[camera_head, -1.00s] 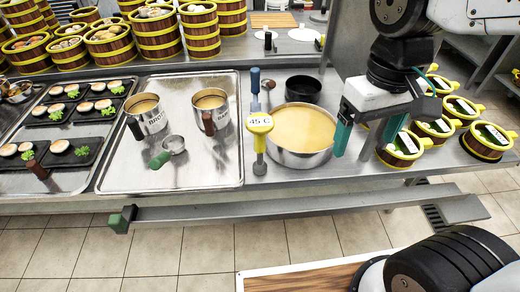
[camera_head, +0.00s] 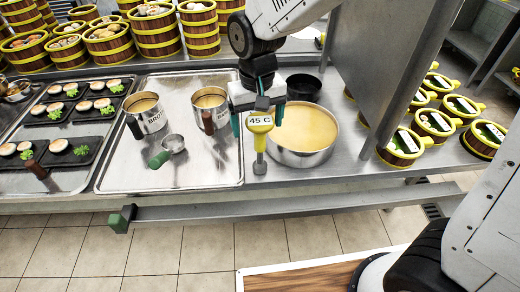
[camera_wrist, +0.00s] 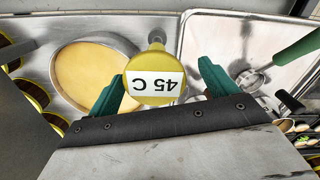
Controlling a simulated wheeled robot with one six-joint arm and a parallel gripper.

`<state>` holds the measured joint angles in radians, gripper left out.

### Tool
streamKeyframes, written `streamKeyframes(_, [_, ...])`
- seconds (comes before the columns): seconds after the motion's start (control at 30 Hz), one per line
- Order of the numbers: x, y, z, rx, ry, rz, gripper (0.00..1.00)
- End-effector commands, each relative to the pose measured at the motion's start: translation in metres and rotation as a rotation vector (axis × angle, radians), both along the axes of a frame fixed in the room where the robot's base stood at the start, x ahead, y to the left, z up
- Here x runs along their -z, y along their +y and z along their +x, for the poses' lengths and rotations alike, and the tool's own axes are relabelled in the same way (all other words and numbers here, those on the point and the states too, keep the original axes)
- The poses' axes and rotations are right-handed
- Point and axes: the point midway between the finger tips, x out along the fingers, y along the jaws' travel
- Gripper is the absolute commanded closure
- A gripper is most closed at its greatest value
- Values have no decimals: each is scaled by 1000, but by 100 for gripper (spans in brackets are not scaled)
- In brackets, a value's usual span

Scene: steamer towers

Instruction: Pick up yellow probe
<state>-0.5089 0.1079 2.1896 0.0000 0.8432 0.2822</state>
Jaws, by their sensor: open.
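The yellow probe (camera_head: 260,125) has a round yellow head with a white label reading "45 C". It stands upright on the steel counter, just left of the steel pot (camera_head: 301,158) of yellow liquid. In the wrist view the probe head (camera_wrist: 155,78) shows large between the two green fingers. My gripper (camera_head: 258,122) is open, with one green finger on each side of the probe head. The wrist view also shows my gripper (camera_wrist: 160,85) apart on both sides. I cannot tell whether a finger touches the probe.
A steel tray (camera_head: 190,178) with two labelled mugs and a green-handled scoop (camera_head: 165,152) lies to the left. A black bowl (camera_head: 303,88) stands behind the pot. A grey upright panel (camera_head: 385,70) stands to the right, near several yellow-rimmed steamers.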

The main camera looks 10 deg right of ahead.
Motion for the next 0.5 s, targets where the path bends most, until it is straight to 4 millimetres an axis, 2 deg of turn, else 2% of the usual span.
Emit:
streamKeyframes(0.23, [36, -6, -1, -1, 4, -2, 15])
streamKeyframes(0.5, [42, -5, 0, -1, 0, 0, 15])
